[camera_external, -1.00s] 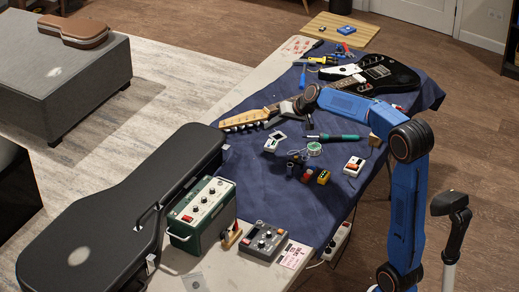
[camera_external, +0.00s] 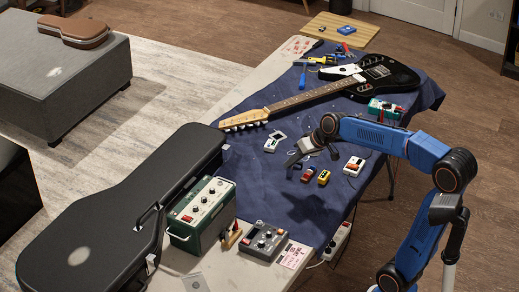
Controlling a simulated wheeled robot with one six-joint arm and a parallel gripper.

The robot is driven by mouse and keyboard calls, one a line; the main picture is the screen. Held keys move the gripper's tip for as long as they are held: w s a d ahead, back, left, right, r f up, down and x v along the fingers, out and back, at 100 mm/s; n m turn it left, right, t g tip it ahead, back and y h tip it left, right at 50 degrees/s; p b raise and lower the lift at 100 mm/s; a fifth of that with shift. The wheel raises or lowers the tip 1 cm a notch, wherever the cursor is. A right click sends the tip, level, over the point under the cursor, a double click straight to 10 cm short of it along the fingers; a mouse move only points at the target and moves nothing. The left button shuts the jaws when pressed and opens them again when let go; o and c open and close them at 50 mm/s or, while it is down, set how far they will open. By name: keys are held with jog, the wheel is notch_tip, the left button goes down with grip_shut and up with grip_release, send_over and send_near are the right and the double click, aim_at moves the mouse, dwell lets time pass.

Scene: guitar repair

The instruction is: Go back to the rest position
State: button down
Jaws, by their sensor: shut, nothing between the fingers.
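My blue arm (camera_external: 385,137) reaches in from the right over the workbench. My gripper (camera_external: 304,148) is shut and empty, above the dark blue cloth (camera_external: 265,185) in the middle of the bench. It is close to a small white pedal (camera_external: 275,141), which lies to its left. Its height above the cloth is hard to judge. A black electric guitar (camera_external: 380,80) lies at the back of the cloth, with its neck pointing left, apart from my gripper. My arm hides part of the cloth behind it.
A green amplifier (camera_external: 202,213), grey pedal (camera_external: 263,241) and black guitar case (camera_external: 120,215) fill the front left.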

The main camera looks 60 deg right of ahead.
jog(key=s+a+f+n, duration=0.1)
jog(key=s+a, duration=0.1)
jog(key=s, duration=0.3)
jog(key=s+a+f, duration=0.1)
jog(key=s+a, duration=0.1)
jog(key=s, duration=0.3)
jog(key=s+a+f+n+g, duration=0.1)
jog(key=s+a+f, duration=0.1)
jog(key=s, duration=0.3)
jog(key=shift+s+a+f+n+h, duration=0.1)
jog(key=shift+s+a+n+h, duration=0.1)
jog(key=shift+a+n+h, duration=0.1)
jog(key=s+f, duration=0.4)
jog(key=s, duration=0.2)
jog(key=s+f+n+g, duration=0.1)
jog(key=s+f, duration=0.2)
jog(key=s, duration=0.4)
jog(key=shift+s+a+f+n+h, duration=0.2)
jog(key=shift+a+f+n+h, duration=0.1)
jog(key=shift+a+f+h, duration=0.15)
jog(key=shift+r, duration=0.1)
